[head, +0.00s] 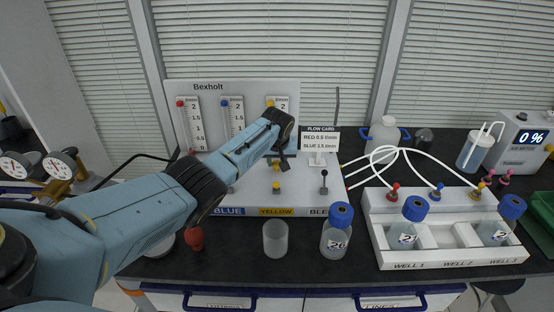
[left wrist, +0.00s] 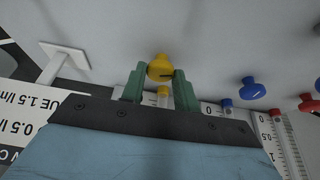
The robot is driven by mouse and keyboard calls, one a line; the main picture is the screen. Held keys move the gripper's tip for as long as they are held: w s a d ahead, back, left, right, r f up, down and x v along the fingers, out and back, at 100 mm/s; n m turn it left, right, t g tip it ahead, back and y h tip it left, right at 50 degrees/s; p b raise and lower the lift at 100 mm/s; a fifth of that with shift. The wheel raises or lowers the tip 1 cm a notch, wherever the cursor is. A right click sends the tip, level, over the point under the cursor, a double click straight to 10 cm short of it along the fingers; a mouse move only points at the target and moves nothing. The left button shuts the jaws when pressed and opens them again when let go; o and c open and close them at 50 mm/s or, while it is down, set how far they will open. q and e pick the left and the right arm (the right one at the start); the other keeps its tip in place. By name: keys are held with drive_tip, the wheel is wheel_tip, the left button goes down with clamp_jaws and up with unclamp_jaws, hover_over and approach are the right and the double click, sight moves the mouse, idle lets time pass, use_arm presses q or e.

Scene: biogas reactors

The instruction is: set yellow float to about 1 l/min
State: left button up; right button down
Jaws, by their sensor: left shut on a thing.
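The Bexholt flow panel (head: 240,87) stands at the back of the bench with red, blue and yellow scaled tubes. The yellow tube (head: 270,103) is partly behind my left arm, and I cannot read its float level. In the left wrist view, my left gripper (left wrist: 160,75) is shut on the yellow knob (left wrist: 159,68), with a green finger on either side. The blue knob (left wrist: 253,88) and red knob (left wrist: 309,103) are to the right, clear of the fingers. My right gripper is not in view.
A flow card (head: 320,140) stands right of the yellow tube. A black knob (head: 324,176) is at the panel's right end. A clear beaker (head: 276,239) and a blue-capped bottle (head: 337,232) stand in front. The white well rack (head: 450,258) is at right.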

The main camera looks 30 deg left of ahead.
use_arm(q)
drive_tip(key=o, duration=1)
drive_tip(key=shift+c, duration=0.2)
drive_tip(key=shift+d+r, duration=0.1)
drive_tip(key=shift+r, duration=0.35)
drive_tip(key=p+v, duration=0.2)
drive_tip(key=v, duration=1)
drive_tip(key=shift+s+p, duration=0.3)
drive_tip(key=shift+p, duration=0.1)
